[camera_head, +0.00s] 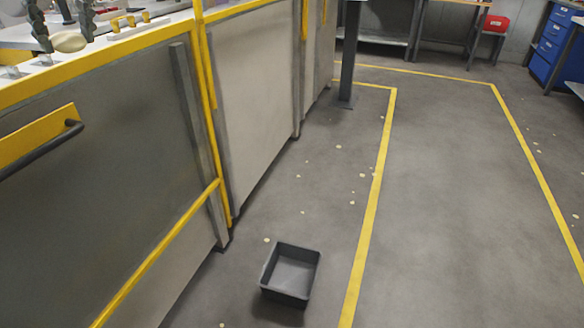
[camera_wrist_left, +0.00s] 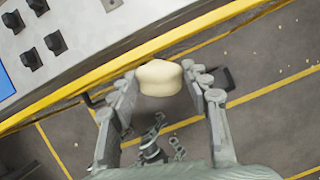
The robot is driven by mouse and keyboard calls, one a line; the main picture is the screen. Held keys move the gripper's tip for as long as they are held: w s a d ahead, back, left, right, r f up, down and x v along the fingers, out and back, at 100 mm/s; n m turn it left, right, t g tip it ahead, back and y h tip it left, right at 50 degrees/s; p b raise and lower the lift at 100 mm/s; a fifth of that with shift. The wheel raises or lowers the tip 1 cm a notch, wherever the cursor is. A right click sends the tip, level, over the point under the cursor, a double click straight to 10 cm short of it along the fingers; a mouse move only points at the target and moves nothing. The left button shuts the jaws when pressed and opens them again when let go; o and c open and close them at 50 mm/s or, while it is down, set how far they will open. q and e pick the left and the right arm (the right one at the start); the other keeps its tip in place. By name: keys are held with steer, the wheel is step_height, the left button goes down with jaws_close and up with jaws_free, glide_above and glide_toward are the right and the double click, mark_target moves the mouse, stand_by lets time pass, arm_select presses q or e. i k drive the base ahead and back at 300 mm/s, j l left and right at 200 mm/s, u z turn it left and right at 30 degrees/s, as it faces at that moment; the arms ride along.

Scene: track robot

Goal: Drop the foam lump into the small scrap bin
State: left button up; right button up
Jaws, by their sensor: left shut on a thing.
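The foam lump (camera_head: 69,42) is a rounded cream piece at the upper left of the head view. My left gripper (camera_head: 64,36) is shut on it, with the fingers pointing down above the yellow-edged machine top. In the left wrist view the lump (camera_wrist_left: 160,78) sits between the fingertips of my left gripper (camera_wrist_left: 158,88). The small scrap bin (camera_head: 290,276) is a dark grey open box on the floor, lower centre of the head view, and looks empty. In the wrist view a dark shape beside the right finger may be the bin.
A grey-panelled machine (camera_head: 110,150) with yellow frame and rails fills the left, between the lump and the bin. Pale scraps dot the floor around a yellow floor line (camera_head: 373,210). A dark post (camera_head: 349,55) stands behind. The floor right of the bin is clear.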

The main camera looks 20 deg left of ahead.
mark_target(288, 282)
steer(key=i+j, duration=0.2)
steer(key=j, duration=0.15)
steer(key=i+j, duration=0.45)
steer(key=j, duration=0.2)
steer(key=k+l, duration=0.15)
